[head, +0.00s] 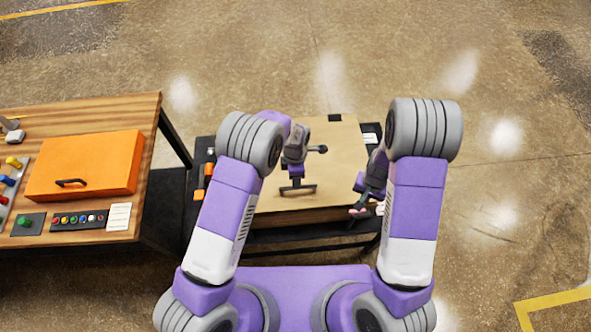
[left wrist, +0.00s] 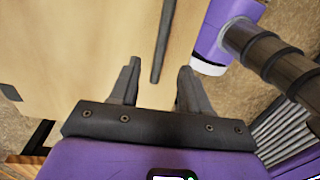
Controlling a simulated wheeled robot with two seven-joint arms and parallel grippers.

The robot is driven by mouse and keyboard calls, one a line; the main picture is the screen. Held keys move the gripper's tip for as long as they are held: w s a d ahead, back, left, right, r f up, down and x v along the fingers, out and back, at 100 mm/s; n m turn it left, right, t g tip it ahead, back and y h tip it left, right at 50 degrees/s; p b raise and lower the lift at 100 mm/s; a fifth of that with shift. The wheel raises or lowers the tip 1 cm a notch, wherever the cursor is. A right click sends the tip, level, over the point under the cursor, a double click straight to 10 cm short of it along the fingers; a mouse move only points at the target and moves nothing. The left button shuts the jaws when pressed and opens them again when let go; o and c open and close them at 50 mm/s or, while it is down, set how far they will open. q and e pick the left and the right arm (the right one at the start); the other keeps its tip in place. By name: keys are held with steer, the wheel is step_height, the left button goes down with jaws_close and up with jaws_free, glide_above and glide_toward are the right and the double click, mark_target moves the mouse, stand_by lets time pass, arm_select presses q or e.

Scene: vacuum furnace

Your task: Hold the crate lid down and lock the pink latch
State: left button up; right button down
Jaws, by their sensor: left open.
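The crate lid (head: 335,150) is a flat tan panel on a crate at the centre of the head view. It fills much of the left wrist view (left wrist: 80,50), where a dark narrow bar (left wrist: 163,40) lies across it. My right gripper (head: 361,204) is at the crate's right front edge, beside a small pink part, the latch (head: 356,211). My arm partly hides it.
The crate stands on a dark low table (head: 260,237). An orange tool (head: 202,180) lies left of it. At the left, a wooden bench (head: 120,112) carries an orange box (head: 90,165) and a row of coloured buttons (head: 78,219). The floor behind and right is clear.

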arm_select(q)
steer(key=f, duration=0.8)
steer(key=shift+s+f, duration=0.2)
steer(key=shift+s, duration=0.1)
jaws_close()
